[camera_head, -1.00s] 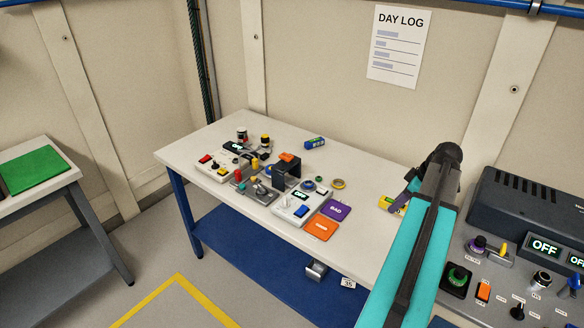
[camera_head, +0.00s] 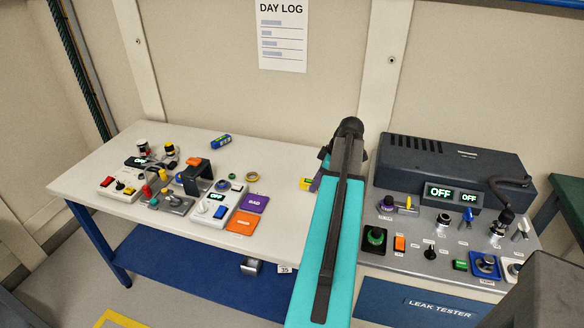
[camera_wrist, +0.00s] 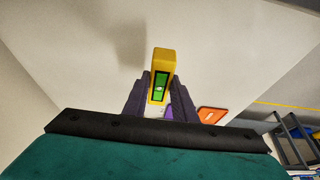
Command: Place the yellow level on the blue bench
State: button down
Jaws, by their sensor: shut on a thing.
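The yellow level (camera_wrist: 164,58) has a green window and is held between the purple fingers of my gripper (camera_wrist: 161,88) in the wrist view. In the head view, a small yellow part of the level (camera_head: 306,184) shows left of my gripper (camera_head: 318,178), over the right part of the bench; the rest is hidden by my teal arm. The bench (camera_head: 282,168) has a pale top, blue legs and a blue lower shelf. Whether the level touches the top cannot be told.
A purple BAD card (camera_head: 254,203), an orange card (camera_head: 242,222) and a white switch box (camera_head: 217,209) lie on the bench, with several small parts farther left. A blue-green battery-like item (camera_head: 221,141) lies at the back. A grey leak tester (camera_head: 440,170) stands at right.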

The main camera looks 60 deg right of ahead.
jog(key=w+d+p, duration=0.1)
jog(key=w+d, duration=0.2)
jog(key=w+d+f+p, duration=0.1)
jog(key=w+d+p, duration=0.1)
jog(key=w+d, duration=0.1)
jog(key=w+d+p, duration=0.1)
jog(key=w+d, duration=0.2)
jog(key=w, duration=0.2)
jog(key=shift+w+f, duration=0.15)
jog(key=shift+w, duration=0.1)
jog(key=shift+f+p, duration=0.15)
jog(key=shift+p, duration=0.25)
jog(key=shift+f+p, duration=0.8)
jog(key=shift+f, duration=0.85)
jog(key=shift+f, duration=0.1)
jog(key=c, duration=1.5)
grip_release()
jog(key=shift+o, duration=0.2)
jog(key=shift+r, duration=0.2)
